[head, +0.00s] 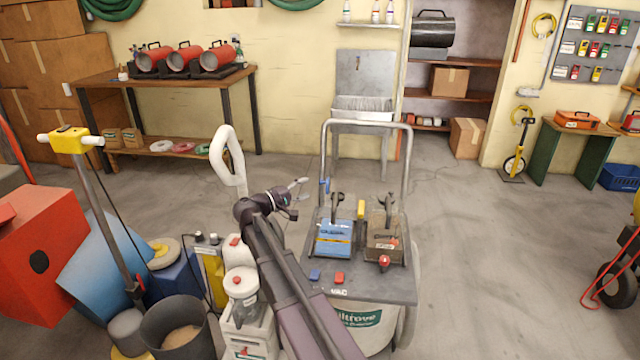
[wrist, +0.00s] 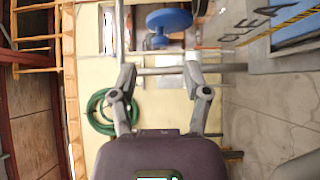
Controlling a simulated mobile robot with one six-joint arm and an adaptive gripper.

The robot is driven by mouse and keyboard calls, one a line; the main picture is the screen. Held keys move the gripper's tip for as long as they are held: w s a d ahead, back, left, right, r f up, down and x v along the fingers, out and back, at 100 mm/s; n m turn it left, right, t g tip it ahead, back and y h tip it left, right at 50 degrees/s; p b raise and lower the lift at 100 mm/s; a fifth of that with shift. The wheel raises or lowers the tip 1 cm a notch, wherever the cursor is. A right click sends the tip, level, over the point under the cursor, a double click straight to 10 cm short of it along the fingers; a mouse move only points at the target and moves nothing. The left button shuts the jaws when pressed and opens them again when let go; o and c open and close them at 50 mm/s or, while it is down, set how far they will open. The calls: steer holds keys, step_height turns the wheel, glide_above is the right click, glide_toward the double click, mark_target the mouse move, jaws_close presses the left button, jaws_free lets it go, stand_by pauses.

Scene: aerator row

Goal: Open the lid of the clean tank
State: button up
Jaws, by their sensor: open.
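The clean tank is the blue box (head: 333,241) on the left of the grey cart deck, with a dark handle piece standing behind it. Its lid looks down, though the hinge is too small to make out. A blue knob (wrist: 170,20) on a short stem lies beyond my fingertips there; a small blue part (head: 324,186) shows by the cart's left handle post. My gripper (head: 300,198) is open and empty, left of the tank and apart from it.
A brown tank (head: 383,243) stands right of the blue one, with a red knob (head: 384,261) in front. The cart's tall metal handle (head: 367,122) rises behind both.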

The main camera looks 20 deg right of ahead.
steer(key=shift+w+d, duration=0.2)
steer(key=shift+d, duration=0.8)
steer(key=shift+w+d, duration=0.2)
steer(key=shift+d, duration=0.75)
steer(key=shift+w+d, duration=0.2)
steer(key=shift+d, duration=0.8)
jaws_close()
